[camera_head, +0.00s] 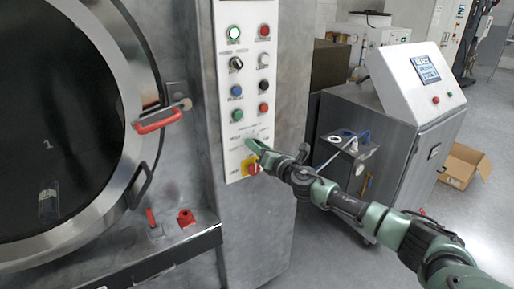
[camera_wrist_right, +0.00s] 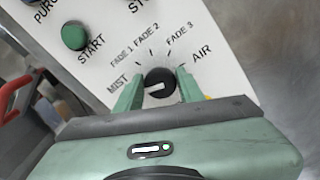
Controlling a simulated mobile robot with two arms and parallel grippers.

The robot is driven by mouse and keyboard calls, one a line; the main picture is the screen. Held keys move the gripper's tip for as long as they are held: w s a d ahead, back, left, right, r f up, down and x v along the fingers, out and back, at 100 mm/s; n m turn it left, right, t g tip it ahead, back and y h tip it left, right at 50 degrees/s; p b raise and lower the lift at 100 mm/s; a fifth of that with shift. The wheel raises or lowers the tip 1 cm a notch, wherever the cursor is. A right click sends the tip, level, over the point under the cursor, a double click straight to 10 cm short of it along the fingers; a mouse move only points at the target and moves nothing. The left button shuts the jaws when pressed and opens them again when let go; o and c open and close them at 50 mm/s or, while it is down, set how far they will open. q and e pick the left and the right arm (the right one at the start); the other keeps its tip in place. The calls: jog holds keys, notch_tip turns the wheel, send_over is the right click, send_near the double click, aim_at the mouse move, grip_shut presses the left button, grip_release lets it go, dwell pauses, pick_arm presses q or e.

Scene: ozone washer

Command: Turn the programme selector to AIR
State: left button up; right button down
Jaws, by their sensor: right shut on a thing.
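The programme selector is a black round knob (camera_wrist_right: 160,84) low on the white control panel (camera_head: 246,30). Labels MIST, FADE 1, FADE 2, FADE 3 and AIR fan around it from left to right. Its white mark lies on the left part of the knob face and points roughly toward MIST, away from AIR. My right gripper (camera_wrist_right: 159,88) is shut on the knob, one green finger on each side. In the head view my right gripper (camera_head: 254,145) reaches the panel from the right and mostly hides the knob. My left gripper is not in view.
A yellow-backed red switch (camera_head: 252,167) sits just below my right gripper. Above are several buttons and a black selector (camera_head: 236,64). A round door with a red handle (camera_head: 158,121) is at left. A steel cabinet with a screen (camera_head: 424,69) stands at right.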

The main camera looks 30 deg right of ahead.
jog(key=shift+a+f+m+p, duration=0.15)
jog(key=shift+m+p, duration=0.4)
jog(key=shift+m, duration=5.1)
jog(key=shift+f+m+p, duration=0.2)
jog(key=shift+m+p, duration=0.3)
jog(key=shift+m, duration=5.2)
jog(key=shift+a+f+m+p, duration=0.15)
jog(key=shift+m+p, duration=0.4)
jog(key=shift+m, duration=5.1)
jog(key=shift+d, duration=0.1)
jog(key=c, duration=0.9)
grip_release()
jog(key=shift+r, duration=0.1)
